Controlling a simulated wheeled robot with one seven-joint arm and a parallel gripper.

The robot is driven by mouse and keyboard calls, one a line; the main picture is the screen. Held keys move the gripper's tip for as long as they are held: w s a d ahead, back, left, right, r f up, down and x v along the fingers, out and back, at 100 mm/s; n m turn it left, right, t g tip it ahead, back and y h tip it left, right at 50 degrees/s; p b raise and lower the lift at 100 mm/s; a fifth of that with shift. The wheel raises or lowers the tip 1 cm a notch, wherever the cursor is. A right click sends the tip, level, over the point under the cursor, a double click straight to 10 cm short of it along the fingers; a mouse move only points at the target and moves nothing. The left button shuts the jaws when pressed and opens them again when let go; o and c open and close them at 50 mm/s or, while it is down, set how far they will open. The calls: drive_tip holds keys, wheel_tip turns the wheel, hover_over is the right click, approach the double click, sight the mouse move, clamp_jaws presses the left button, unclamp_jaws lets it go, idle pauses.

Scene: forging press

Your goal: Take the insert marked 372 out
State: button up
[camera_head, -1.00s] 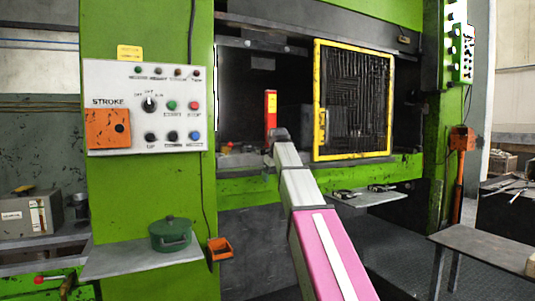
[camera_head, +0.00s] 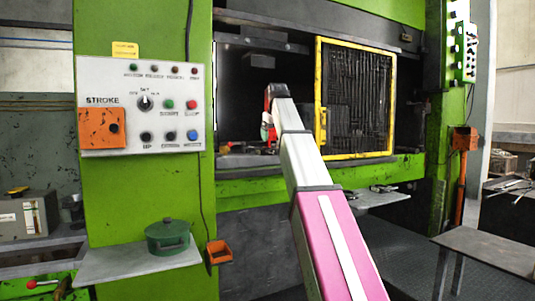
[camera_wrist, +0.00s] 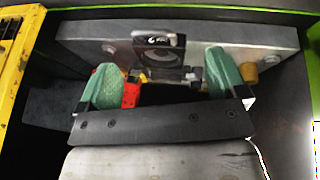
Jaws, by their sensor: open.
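In the wrist view, my gripper (camera_wrist: 161,62) is open, with one green finger on each side. Between and beyond the fingers is a dark square insert (camera_wrist: 158,56) with a round recess, set in a pale grey block (camera_wrist: 262,42). A small dark plate with light marks is on the insert's top edge; I cannot read its number. The fingers look apart from the insert, but its lower part is hidden behind the gripper. In the head view my arm reaches into the press opening, and the insert cannot be made out there.
A red part (camera_wrist: 132,94) sits beside the left finger, and a brass-coloured peg (camera_wrist: 249,73) beside the right. The yellow-framed mesh guard (camera_head: 319,100) stands right of my arm. The green press column with its control panel (camera_head: 140,80) is at left. A shelf (camera_head: 130,266) holds a green pot (camera_head: 168,238).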

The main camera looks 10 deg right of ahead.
sight(269, 150)
drive_tip(key=shift+w+r+x, duration=0.1)
drive_tip(key=shift+w+x, duration=0.05)
drive_tip(key=shift+x, duration=1)
drive_tip(key=shift+w+r+x, duration=0.1)
drive_tip(key=shift+w+x, duration=0.05)
drive_tip(key=shift+x, duration=1.05)
drive_tip(key=shift+w+x, duration=0.15)
drive_tip(key=shift+x, duration=1)
drive_tip(key=shift+d+r, duration=0.1)
drive_tip(key=shift+d, duration=0.1)
clamp_jaws()
